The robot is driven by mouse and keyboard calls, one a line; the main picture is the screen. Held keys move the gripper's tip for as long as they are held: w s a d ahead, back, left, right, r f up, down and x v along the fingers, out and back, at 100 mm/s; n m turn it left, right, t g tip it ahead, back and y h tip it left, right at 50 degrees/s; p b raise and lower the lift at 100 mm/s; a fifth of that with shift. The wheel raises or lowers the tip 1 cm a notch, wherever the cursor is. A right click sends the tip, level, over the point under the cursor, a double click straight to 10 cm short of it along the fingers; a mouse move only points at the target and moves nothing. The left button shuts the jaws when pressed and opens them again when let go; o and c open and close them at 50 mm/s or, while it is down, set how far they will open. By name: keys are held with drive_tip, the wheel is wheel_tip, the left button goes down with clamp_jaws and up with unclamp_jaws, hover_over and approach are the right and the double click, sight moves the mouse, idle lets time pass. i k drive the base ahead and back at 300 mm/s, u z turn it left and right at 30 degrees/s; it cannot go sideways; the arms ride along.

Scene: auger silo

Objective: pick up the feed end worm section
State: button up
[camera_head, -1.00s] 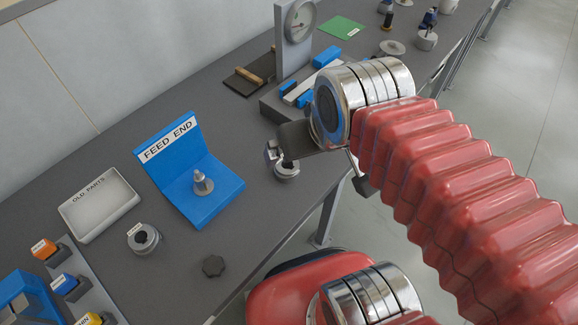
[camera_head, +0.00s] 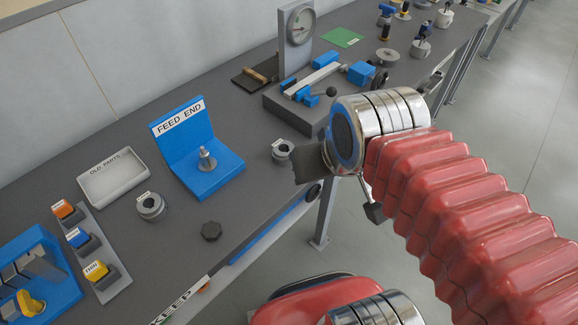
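The blue FEED END stand (camera_head: 219,177) is on the bench left of centre, with a grey metal pin (camera_head: 206,160) upright on its base. A small grey ring-shaped part (camera_head: 282,150) with a white tag is right of the stand. A similar grey tagged part (camera_head: 151,207) is left of it. The tags are too small to read, so I cannot tell which part is the feed end worm section. My gripper (camera_head: 308,164) is just right of the right-hand part, near the bench edge. It looks like a dark flat shape seen side-on, and its finger gap is hidden.
A white OLD PARTS tray (camera_head: 114,177) is at left, above a rack of coloured blocks (camera_head: 88,250). A blue-and-grey fixture (camera_head: 318,90) and a dial gauge (camera_head: 298,32) stand behind my gripper. Bench around the tagged parts is clear.

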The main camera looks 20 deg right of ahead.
sight(281, 150)
drive_tip(key=u, duration=0.2)
drive_tip(key=k, duration=0.1)
drive_tip(key=u, duration=2.75)
drive_tip(key=k, duration=0.35)
drive_tip(key=u, duration=0.05)
